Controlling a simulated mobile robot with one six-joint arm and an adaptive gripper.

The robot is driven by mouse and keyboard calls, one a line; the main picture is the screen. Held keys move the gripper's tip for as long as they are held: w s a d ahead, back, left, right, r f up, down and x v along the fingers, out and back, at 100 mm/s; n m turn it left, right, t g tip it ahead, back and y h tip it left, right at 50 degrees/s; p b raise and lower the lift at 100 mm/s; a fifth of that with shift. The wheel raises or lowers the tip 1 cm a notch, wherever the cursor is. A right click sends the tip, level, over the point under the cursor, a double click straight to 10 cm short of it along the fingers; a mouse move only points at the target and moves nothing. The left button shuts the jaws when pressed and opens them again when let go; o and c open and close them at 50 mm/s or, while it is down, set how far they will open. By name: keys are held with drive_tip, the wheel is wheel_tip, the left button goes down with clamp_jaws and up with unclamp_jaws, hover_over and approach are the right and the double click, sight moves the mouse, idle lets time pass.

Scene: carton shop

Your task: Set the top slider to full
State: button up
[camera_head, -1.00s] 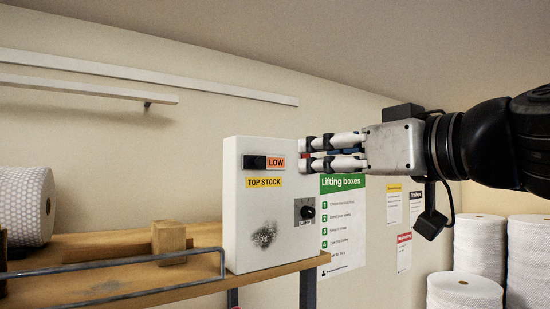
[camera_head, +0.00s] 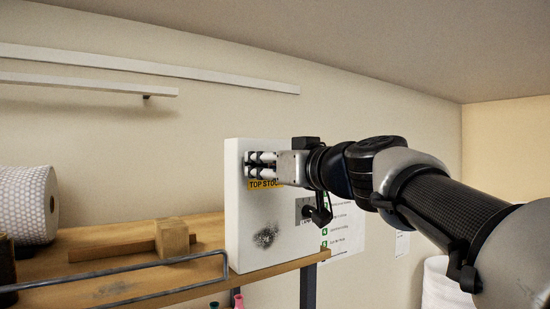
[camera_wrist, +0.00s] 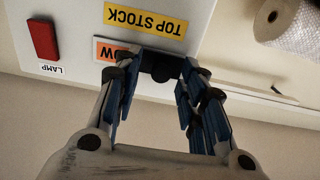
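The TOP STOCK slider is on the front of a white control box. Its black knob (camera_wrist: 160,66) shows between my fingertips in the wrist view, which sees the panel upside down. The yellow TOP STOCK label (camera_head: 262,184) is partly covered by my gripper in the head view. The orange label (camera_wrist: 113,50) beside the knob is partly hidden by a finger; only a "W" reads. My gripper (camera_head: 248,164) is at the panel, its fingers apart, one on each side of the knob. I cannot tell whether they touch it.
The white box (camera_head: 250,225) stands at the right end of a wooden shelf (camera_head: 120,285) with a metal rail. A red switch (camera_wrist: 42,38) labelled LAMP is nearby. A wooden block (camera_head: 172,238) and a bubble-wrap roll (camera_head: 38,205) lie to the left.

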drive_tip(key=shift+w+a, duration=0.1)
drive_tip(key=shift+a, duration=0.05)
clamp_jaws()
idle(0.4)
idle(0.4)
